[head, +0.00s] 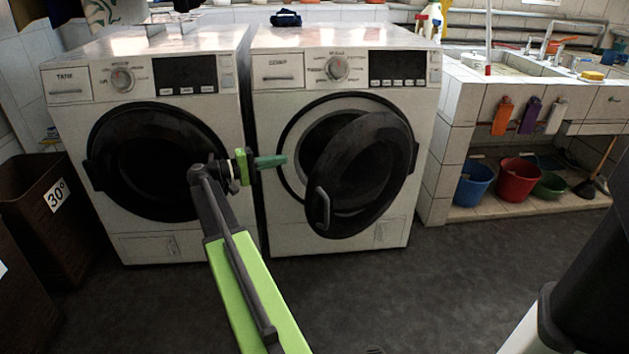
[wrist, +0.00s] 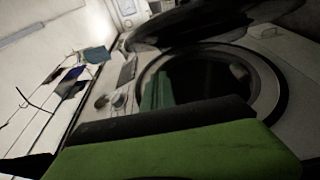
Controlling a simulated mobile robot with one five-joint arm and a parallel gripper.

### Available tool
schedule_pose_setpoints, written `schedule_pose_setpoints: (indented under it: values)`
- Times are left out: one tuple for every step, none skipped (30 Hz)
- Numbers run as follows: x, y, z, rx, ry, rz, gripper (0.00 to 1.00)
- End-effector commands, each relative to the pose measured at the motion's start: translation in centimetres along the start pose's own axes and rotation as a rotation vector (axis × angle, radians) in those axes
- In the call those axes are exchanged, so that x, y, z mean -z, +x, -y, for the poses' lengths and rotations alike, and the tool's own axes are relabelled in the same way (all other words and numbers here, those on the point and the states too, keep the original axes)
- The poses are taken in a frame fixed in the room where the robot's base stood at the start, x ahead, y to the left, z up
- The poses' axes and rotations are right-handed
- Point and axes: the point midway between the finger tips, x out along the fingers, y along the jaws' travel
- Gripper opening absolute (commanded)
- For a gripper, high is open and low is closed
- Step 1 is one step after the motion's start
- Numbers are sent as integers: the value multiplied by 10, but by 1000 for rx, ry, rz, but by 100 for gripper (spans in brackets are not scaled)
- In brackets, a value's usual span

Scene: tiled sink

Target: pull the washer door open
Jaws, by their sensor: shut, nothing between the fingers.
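Two white front-loading washers stand side by side in the head view. The right washer (head: 264,122) has its round dark door (head: 368,170) swung partly open, hinged at its right side. The door's handle (head: 322,208) is on its free left edge. The left washer's door (head: 110,165) is shut. My gripper (head: 284,161) is shut and empty, its green fingers pointing right, just left of the right washer's opening and apart from the door handle in the picture. In the wrist view, my green fingers (wrist: 156,90) show in front of the round opening (wrist: 215,82), with the dark door (wrist: 200,24) above.
Brown laundry bins (head: 40,205) stand at the left. A tiled sink counter (head: 480,95) is at the right, with a blue bucket (head: 473,186) and a red bucket (head: 517,178) beneath. The grey floor (head: 440,275) before the right washer is clear.

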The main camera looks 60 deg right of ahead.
Motion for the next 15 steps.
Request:
schedule_pose_setpoints:
  values:
    - [0,1,-1,-5,1,2,0]
    - [0,1,-2,-5,1,2,0]
    - [0,2,-3,-5,1,2,0]
    - [0,3,-3,-5,1,2,0]
    - [-1,6,-3,-4,0,3,0]
    - [-1,10,-3,-4,0,3,0]
    - [-1,14,-3,-4,0,4,0]
    - [-1,18,-3,-3,0,4,0]
    - [-1,25,-3,-3,0,3,0]
    - [-2,32,-3,-3,0,4,0]
    - [-2,38,-2,-3,0,5,0]
    - [-1,47,-2,-2,0,3,0]
    - [-2,54,-2,-2,0,4,0]
    - [-2,61,-2,-2,0,4,0]
    - [-1,69,-2,-2,0,3,0]
